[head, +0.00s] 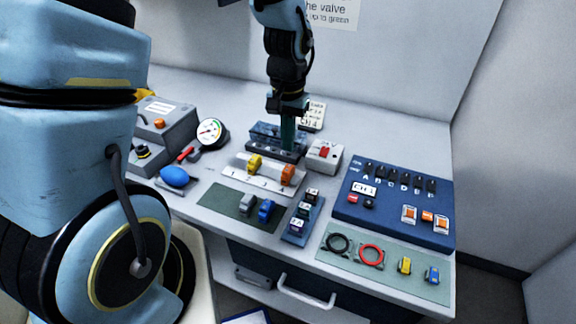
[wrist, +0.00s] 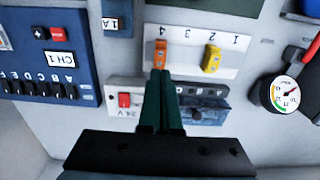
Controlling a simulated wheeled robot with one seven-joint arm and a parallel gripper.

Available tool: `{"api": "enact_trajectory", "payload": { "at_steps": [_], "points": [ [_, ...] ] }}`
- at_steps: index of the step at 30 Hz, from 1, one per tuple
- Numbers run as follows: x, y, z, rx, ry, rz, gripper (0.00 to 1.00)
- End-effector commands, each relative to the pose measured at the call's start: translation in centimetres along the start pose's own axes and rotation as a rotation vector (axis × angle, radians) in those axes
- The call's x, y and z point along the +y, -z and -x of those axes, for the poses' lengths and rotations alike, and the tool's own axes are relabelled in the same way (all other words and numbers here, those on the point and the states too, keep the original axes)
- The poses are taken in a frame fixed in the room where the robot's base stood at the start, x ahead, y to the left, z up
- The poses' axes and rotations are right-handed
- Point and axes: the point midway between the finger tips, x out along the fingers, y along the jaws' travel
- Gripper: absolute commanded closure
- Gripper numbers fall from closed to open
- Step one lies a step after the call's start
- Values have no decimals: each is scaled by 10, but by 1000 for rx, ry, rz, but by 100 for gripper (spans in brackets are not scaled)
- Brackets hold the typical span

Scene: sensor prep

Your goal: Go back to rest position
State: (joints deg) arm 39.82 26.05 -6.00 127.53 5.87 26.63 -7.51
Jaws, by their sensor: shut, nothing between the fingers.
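My gripper (head: 287,133) hangs from my arm above the back middle of the workbench, fingers pointing down. It is shut and empty. In the wrist view its two green fingers (wrist: 164,80) lie side by side with nothing between them. The fingertips appear over the lower edge of the white numbered holder, close to the orange block in the picture; I cannot tell the height gap. In the head view the gripper is in front of a dark clear-covered terminal box (head: 262,138) and hides part of it.
The white numbered holder (head: 240,176) carries a yellow block (head: 254,164) and an orange block (head: 287,175). A white box with a red switch (head: 324,155) stands right of my gripper. A blue panel (head: 385,222) is at right, a gauge (head: 211,131) at left. A wall stands behind.

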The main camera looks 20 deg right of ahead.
Motion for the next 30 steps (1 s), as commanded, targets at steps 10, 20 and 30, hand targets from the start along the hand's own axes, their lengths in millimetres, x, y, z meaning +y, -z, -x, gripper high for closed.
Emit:
{"api": "enact_trajectory", "payload": {
  "at_steps": [10,20,30],
  "points": [
    [0,0,19,-1,0,0,100],
    [0,0,18,-1,0,0,100],
    [-102,-49,58,55,14,263,100]
  ]
}}
